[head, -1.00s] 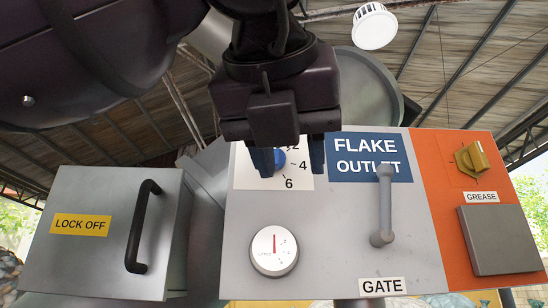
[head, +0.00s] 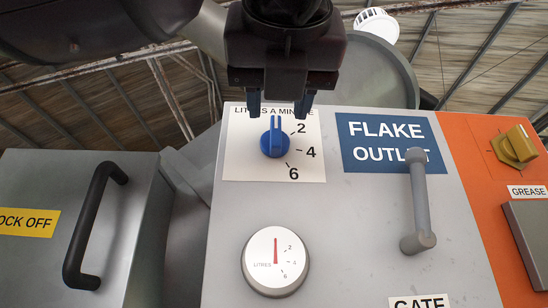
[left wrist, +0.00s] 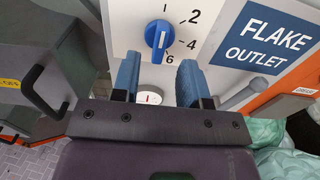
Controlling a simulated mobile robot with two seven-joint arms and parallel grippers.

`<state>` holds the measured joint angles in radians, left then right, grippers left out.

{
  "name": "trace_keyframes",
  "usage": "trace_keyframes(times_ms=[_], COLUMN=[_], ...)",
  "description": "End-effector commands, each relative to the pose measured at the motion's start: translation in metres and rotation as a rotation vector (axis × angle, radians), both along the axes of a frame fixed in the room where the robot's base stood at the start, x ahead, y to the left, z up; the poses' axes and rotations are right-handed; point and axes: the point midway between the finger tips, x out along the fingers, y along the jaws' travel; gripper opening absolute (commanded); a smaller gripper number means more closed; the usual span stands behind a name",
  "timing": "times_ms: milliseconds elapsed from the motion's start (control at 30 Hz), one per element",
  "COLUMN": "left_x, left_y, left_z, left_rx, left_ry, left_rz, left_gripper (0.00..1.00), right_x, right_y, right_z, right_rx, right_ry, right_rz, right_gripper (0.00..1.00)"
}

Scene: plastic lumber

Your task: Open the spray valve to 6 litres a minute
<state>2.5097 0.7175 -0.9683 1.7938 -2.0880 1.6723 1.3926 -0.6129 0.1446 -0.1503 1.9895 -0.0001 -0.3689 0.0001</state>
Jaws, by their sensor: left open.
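The spray valve is a blue knob (head: 275,141) on a white plate (head: 303,169) headed with litres a minute and marked 2, 4 and 6. Its raised bar stands upright, pointing to the top of the scale, short of the 2. The knob also shows in the left wrist view (left wrist: 158,37), beyond the fingertips. My left gripper (head: 281,105) is open and empty, its blue fingers apart, over the plate's top edge in the head view. The fingers (left wrist: 159,75) look clear of the knob. The round litres gauge (head: 276,262) below has its red needle upright. My right gripper is not seen.
A grey handle (head: 419,205) stands out right of the plate, below the Flake Outlet sign (head: 365,129). A yellow grease knob (head: 514,147) sits on the orange panel. A grey box with a black handle (head: 90,230) is at left.

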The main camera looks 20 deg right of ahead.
Motion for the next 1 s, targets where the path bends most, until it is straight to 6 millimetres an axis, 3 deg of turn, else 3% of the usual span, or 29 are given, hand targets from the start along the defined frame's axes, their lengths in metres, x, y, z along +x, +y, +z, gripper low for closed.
trace_keyframes(times_ms=[300,700,1000], left_x=[0.037,0.043,0.043], left_y=[-0.011,-0.013,-0.012], left_z=[0.001,0.000,0.000], left_rx=[0.001,0.001,0.001], left_ry=[0.000,0.000,0.000], left_rz=[0.000,-0.001,-0.001], left_gripper=[0.40,0.40,0.00], right_x=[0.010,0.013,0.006], right_y=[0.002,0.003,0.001], right_z=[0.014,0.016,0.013], right_rx=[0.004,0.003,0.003], right_ry=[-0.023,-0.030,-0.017], right_rz=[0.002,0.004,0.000], right_gripper=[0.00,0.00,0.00])
